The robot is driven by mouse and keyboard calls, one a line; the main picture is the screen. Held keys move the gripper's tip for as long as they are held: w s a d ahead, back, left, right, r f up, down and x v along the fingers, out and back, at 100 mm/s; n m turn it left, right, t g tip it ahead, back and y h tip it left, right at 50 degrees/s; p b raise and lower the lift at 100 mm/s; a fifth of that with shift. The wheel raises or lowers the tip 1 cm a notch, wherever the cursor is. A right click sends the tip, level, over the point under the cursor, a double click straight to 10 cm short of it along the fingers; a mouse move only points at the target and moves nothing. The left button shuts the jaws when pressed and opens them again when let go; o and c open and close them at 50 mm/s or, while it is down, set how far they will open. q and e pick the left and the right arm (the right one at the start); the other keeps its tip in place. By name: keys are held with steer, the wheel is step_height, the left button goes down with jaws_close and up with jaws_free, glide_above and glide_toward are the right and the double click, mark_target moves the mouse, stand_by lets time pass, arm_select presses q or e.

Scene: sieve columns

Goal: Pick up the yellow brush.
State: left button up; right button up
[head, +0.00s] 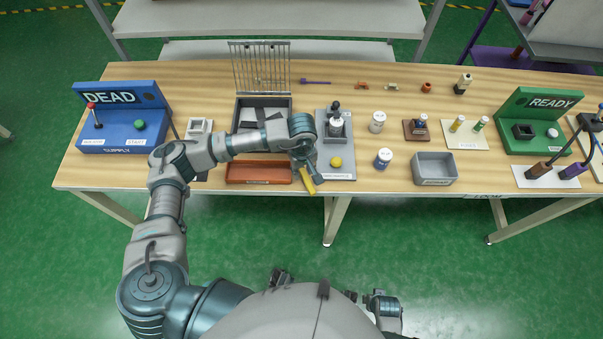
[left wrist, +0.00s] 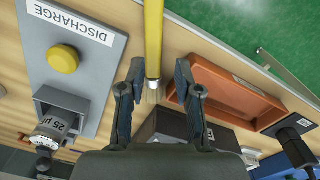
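The yellow brush (head: 308,183) shows in the head view just below my left gripper (head: 303,161), by the front edge of the table. In the left wrist view its yellow handle (left wrist: 153,40) runs up to the top edge of the picture, and its pale bristle end lies between the two fingers. My left gripper (left wrist: 159,75) is open around the brush, with a clear gap on the right side of it. I cannot tell whether the brush rests on anything. My right gripper is not clearly in view.
An orange tray (head: 259,182) lies left of the brush. A grey discharge plate with a yellow button (head: 335,161) is close on the right. A wire rack (head: 261,68) stands behind.

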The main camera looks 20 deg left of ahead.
mark_target(306, 179)
arm_select(q)
steer(key=f, duration=0.1)
steer(key=d+f, duration=0.1)
steer(key=f, duration=0.1)
steer(key=shift+s+d+f, duration=0.1)
steer(key=shift+d+f, duration=0.25)
steer(key=shift+f, duration=0.05)
steer(key=shift+d+f, duration=0.1)
steer(key=shift+d, duration=0.05)
steer(key=shift+s+a+f, duration=0.1)
steer(key=shift+a+f, duration=0.05)
steer(key=shift+a, duration=0.25)
jaws_close()
steer(key=shift+a, duration=0.1)
